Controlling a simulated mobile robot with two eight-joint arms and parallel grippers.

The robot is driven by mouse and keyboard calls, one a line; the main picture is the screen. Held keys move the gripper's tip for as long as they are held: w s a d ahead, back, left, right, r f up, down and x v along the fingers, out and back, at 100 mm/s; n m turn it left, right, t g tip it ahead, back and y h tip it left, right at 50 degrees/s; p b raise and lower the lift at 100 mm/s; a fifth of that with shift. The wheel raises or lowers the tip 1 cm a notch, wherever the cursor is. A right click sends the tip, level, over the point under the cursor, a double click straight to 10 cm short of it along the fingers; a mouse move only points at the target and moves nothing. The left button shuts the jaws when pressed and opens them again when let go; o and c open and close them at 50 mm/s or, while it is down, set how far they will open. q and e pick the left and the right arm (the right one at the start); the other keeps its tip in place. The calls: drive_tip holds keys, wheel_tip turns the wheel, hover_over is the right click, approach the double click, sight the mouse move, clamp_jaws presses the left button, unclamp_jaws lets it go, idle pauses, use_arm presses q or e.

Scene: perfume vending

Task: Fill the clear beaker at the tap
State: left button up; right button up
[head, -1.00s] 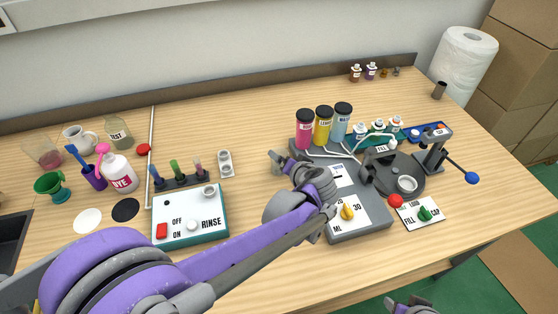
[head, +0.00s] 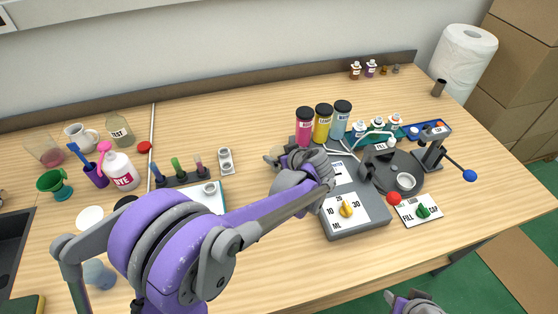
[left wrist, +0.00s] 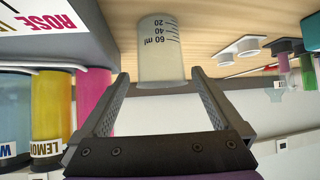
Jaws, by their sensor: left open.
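The clear beaker (left wrist: 160,50), with black markings from 20 to 60 ml, shows in the left wrist view, which is upside down. It stands upright on the wooden table and looks empty. My left gripper (left wrist: 160,76) is open, with its fingertips either side of the beaker's rim; I cannot tell whether they touch it. In the head view my left gripper (head: 272,155) is beside the dial machine, and its arm hides the beaker. My right gripper (head: 412,300) shows only partly at the bottom edge. I cannot make out a water tap.
The grey machine (head: 365,222) with pink, yellow (head: 323,122) and blue bottles stands right of my left gripper. A rinse box (head: 208,197), test-tube rack (head: 185,178) and dye bottle (head: 122,175) are left. A bluish vessel (head: 98,274) is near the sink (head: 14,238).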

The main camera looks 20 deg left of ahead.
sight(275, 152)
use_arm(q)
drive_tip(key=x, duration=0.4)
drive_tip(key=shift+w+a+f, duration=0.1)
drive_tip(key=shift+a+f, duration=0.1)
drive_tip(key=shift+f, duration=0.05)
drive_tip(key=shift+c, duration=0.2)
drive_tip(key=shift+r, duration=0.1)
drive_tip(key=c, duration=1.4)
